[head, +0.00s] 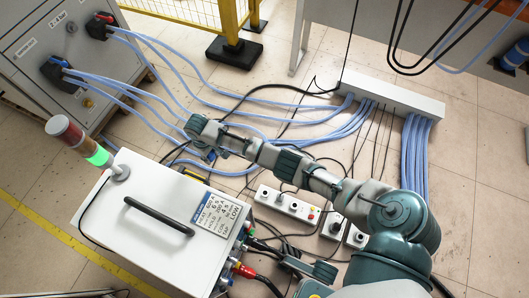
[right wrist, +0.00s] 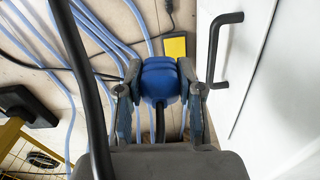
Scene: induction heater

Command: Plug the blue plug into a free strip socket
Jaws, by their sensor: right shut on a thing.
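The blue plug (right wrist: 160,82) is between the two fingers of my right gripper (right wrist: 160,92) in the right wrist view, with its dark cable below it. The gripper is shut on it. In the head view my right gripper (head: 207,152) is at the far end of the arm, above the floor just behind the white heater box, apart from the strip. The white power strip (head: 307,211) lies on the floor to the right of the box, partly hidden by my right arm. Some round sockets show; which are free is hard to tell.
The white heater box (head: 150,222) has a black handle (head: 160,216) and a signal lamp (head: 85,145). Blue hoses (head: 270,128) and black cables cross the floor to a white cable duct (head: 390,92). A grey cabinet (head: 50,50) and a yellow fence (head: 190,12) stand behind.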

